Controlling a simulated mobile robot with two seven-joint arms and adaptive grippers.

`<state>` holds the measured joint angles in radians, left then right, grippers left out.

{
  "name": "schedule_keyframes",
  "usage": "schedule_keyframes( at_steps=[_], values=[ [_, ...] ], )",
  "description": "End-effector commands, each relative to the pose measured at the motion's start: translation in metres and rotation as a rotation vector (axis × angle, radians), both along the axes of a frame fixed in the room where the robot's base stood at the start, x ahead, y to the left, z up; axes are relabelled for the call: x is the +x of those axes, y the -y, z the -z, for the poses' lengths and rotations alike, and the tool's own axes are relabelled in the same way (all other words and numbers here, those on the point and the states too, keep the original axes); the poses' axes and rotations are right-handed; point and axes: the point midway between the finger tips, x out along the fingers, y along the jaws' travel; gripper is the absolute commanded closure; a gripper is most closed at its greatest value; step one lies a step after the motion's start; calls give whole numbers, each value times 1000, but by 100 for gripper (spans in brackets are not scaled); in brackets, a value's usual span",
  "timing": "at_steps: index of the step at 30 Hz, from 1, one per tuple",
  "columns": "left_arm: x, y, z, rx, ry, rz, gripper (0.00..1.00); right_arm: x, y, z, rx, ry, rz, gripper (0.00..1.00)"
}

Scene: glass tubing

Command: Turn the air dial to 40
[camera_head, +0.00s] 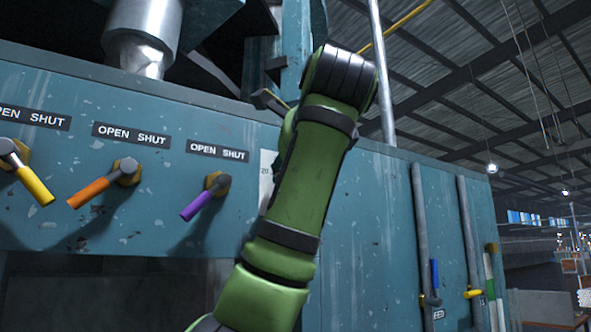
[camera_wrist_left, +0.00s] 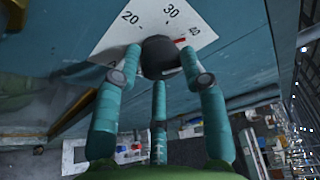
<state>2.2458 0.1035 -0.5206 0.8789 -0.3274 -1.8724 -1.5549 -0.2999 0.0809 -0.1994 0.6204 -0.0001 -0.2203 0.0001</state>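The air dial is a dark round knob (camera_wrist_left: 160,58) on a white scale plate (camera_wrist_left: 115,38) marked 20, 30 and 40 in the left wrist view. A small red mark shows at the knob's edge, close to the 40. My left gripper (camera_wrist_left: 160,52) has teal fingers on both sides of the knob and a third below it; they look closed against it. In the head view my green arm hides the knob, and only a strip of the scale plate (camera_head: 266,172) with 20 shows. My right gripper is not in view.
Yellow (camera_head: 35,186), orange (camera_head: 90,192) and purple (camera_head: 196,206) valve handles stand out from the teal panel left of my arm, under OPEN SHUT labels. Vertical pipes (camera_head: 421,230) with blue and yellow handles are on the right.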

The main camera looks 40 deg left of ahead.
Motion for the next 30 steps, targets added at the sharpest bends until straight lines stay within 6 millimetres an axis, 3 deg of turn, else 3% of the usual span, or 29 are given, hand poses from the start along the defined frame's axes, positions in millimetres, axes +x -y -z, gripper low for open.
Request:
schedule_keyframes(
  at_steps=[14, 24, 30],
  values=[
    [-3, 4, -3, 5, 8, 2, 36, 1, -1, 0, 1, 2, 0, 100],
    [-44, 50, -12, 7, 10, 10, 36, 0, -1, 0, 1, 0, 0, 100],
    [-58, 65, -14, 5, 7, 9, 36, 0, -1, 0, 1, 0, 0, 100]
  ],
)
